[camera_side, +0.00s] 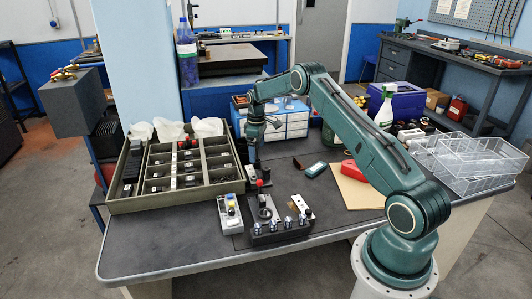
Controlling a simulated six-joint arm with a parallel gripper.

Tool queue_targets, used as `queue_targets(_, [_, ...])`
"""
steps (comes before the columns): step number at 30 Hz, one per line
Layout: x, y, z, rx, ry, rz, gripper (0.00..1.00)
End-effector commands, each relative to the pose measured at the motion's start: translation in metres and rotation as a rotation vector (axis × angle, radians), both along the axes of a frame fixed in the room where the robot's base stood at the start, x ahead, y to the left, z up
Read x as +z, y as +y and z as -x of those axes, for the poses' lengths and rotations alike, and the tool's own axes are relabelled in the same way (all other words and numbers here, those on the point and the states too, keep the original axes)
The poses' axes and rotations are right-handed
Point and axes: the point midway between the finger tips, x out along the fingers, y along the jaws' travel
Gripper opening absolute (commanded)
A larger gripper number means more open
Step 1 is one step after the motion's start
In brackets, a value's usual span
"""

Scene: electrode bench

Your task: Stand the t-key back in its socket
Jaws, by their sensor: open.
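My gripper (255,163) points down over the dark mat, just above and behind a small fixture with a red ball knob (259,183). Its fingers are small in this view, and it appears empty. A black block (282,233) with several bright round-topped pegs stands at the mat's front. Behind it is a dark round fitting (265,212). I cannot pick out the t-key or its socket with certainty; both are too small to tell among these fittings.
A grey box with coloured buttons (230,214) stands left of the black block. A compartmented tray (112,197) fills the table's left. A red object (353,171) lies on a tan board (358,195) at right. Wire baskets (480,165) stand far right. The table's front left is clear.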

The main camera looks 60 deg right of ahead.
Motion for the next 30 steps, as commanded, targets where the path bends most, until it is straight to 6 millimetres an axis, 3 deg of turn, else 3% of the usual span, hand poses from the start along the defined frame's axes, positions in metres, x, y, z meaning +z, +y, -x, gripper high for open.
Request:
queue_targets(8, [0.025,0.0,-0.001,0.0,-0.002,0.001,1.0])
queue_targets(21, [0.098,0.0,-0.001,0.0,-0.004,0.002,1.0])
queue_targets(30, [0.131,0.0,0.0,0.0,-0.002,0.001,1.0])
